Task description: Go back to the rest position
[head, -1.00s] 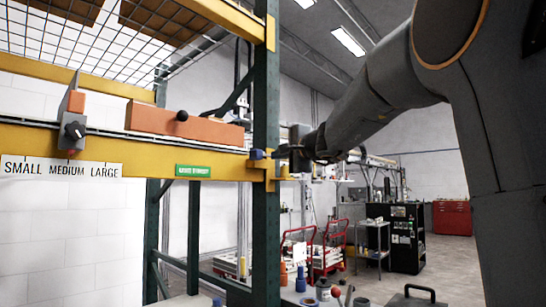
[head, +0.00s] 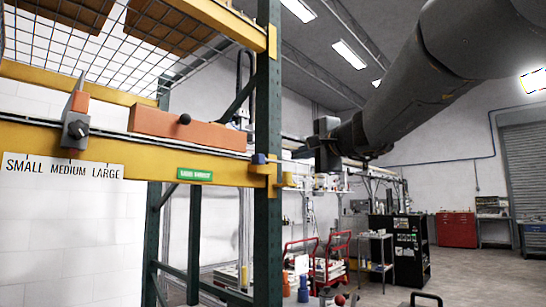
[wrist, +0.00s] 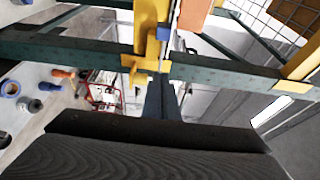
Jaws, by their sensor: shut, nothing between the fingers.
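My gripper (head: 303,153) is at the end of my dark arm, just right of the green rack post (head: 268,110) in the head view. It is small and dark there, and its fingers are shut with nothing held. It appears apart from the blue-tipped part (head: 259,158) on the yellow beam, though the depth between them is hard to judge.
The yellow beam (head: 60,142) carries an orange block (head: 175,128), a grey knob unit (head: 75,130) and a SMALL MEDIUM LARGE label (head: 62,167). Red carts (head: 335,262), a black cabinet (head: 398,250) and a red cabinet (head: 456,229) stand behind. Open floor (head: 462,275) lies at right.

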